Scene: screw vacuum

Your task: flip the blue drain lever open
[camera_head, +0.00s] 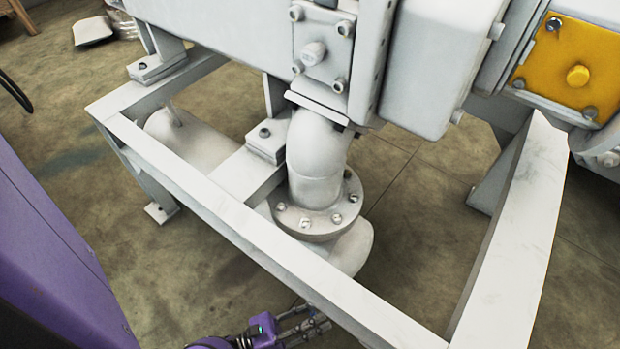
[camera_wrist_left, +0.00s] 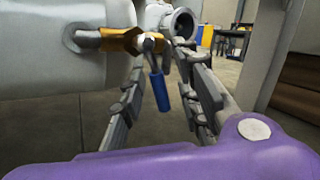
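The blue drain lever (camera_wrist_left: 160,92) hangs down, slightly tilted, from a brass-coloured valve (camera_wrist_left: 120,40) on the end of a grey vessel in the left wrist view. My left gripper (camera_wrist_left: 161,72) is open, with one finger on each side of the lever in the picture. I see no clear contact, and the depth between fingers and lever is hard to judge. In the head view my left gripper (camera_head: 312,322) is at the bottom edge, beside the white frame's front beam. The lever is hidden there. My right gripper is not in view.
The white frame (camera_head: 230,215) surrounds the flanged pipe elbow (camera_head: 315,165) and stands close to my left gripper. A round pipe opening (camera_wrist_left: 183,24) is behind the valve. A yellow plate (camera_head: 570,65) is at the upper right. Bare floor (camera_head: 60,140) lies left of the frame.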

